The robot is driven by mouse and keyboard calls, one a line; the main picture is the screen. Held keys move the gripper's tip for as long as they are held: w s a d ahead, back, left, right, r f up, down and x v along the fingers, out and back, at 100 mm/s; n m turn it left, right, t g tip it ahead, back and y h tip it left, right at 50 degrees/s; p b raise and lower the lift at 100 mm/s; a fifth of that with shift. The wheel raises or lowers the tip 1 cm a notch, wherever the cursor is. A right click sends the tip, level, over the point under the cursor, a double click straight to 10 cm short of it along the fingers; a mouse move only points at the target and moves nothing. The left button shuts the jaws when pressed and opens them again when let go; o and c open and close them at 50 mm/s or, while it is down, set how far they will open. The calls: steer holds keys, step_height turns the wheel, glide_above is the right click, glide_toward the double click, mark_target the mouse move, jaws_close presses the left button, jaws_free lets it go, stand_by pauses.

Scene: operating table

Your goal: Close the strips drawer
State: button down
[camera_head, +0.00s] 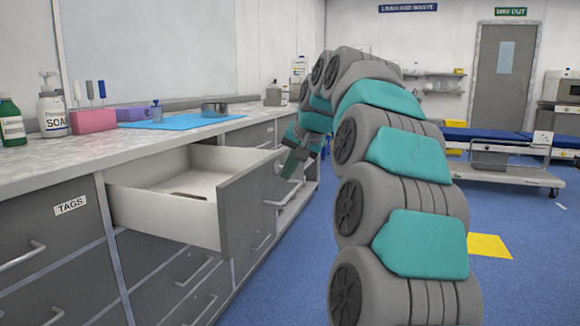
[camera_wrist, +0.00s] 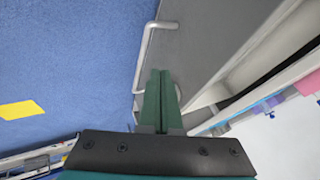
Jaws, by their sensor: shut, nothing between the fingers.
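One grey drawer (camera_head: 245,208) stands pulled well out of the counter, with a white inside and a dark flat item (camera_head: 190,196) in it. I see no label on its front, so I cannot confirm it is the strips drawer. Its bar handle (camera_head: 284,194) is on the outer face. My gripper (camera_head: 290,164) is shut and empty, near the upper edge of the drawer front. In the wrist view the closed green fingers (camera_wrist: 160,75) lie over the grey drawer front (camera_wrist: 215,35), beside the handle (camera_wrist: 143,60). I cannot tell whether they touch it.
The drawer labelled TAGS (camera_head: 35,230) is shut at the left. The countertop (camera_head: 90,148) holds bottles, a pink block (camera_head: 94,121), a blue mat (camera_head: 175,123) and a metal bowl (camera_head: 214,110). Blue floor (camera_head: 290,285) is clear before the drawers. A bed (camera_head: 490,135) stands at the back right.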

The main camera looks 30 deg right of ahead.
mark_target(274, 197)
steer(key=x, duration=0.6)
steer(key=shift+w+f, duration=0.1)
steer(key=shift+f, duration=0.05)
